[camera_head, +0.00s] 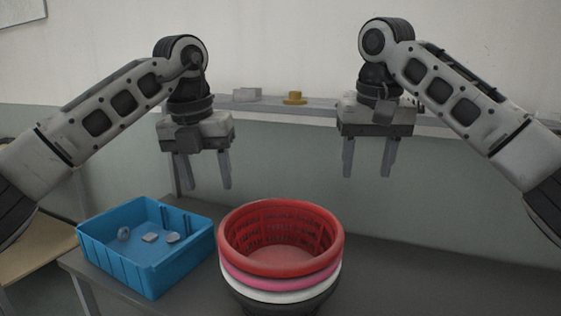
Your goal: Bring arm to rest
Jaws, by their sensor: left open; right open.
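My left gripper (205,172) is open and empty, fingers pointing down. It hangs above the back right part of the blue bin. My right gripper (368,160) is open and empty, fingers pointing down. It hangs to the right of and above the red basket. Both grippers are apart from the table and everything on it. Both arms are bent and held at nearly the same height.
A blue bin (160,276) with several small objects inside stands on the grey table (395,285) at left. Stacked red, pink, white and dark round baskets (281,270) stand in the middle. A shelf behind holds a yellow object (294,98). The table's right side is clear.

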